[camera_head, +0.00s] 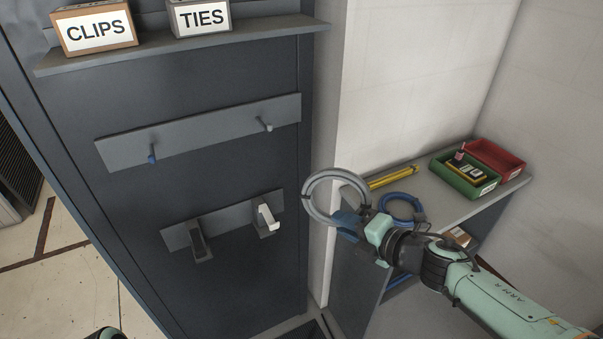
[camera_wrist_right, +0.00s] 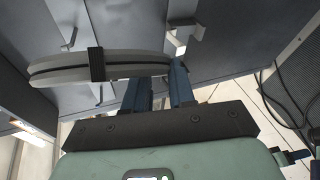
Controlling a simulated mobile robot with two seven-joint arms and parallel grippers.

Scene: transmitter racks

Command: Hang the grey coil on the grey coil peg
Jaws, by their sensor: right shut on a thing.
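The grey coil (camera_head: 309,205) is a ring held in my right gripper (camera_head: 350,222), in the air right of the cabinet. In the right wrist view the coil (camera_wrist_right: 55,72) is edge-on with a black band, and the blue fingers of my right gripper (camera_wrist_right: 158,90) are shut on its edge. The upper rail on the cabinet bears a light grey peg (camera_head: 267,126) at right and a blue peg (camera_head: 152,158) at left. The coil is apart from both pegs, to the right of and below the grey one.
A shelf above holds CLIPS (camera_head: 95,29) and TIES (camera_head: 201,17) boxes. Behind my right arm, a counter carries a blue coil (camera_head: 401,207), yellow tool (camera_head: 393,177), green bin (camera_head: 465,186) and red bin (camera_head: 497,158).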

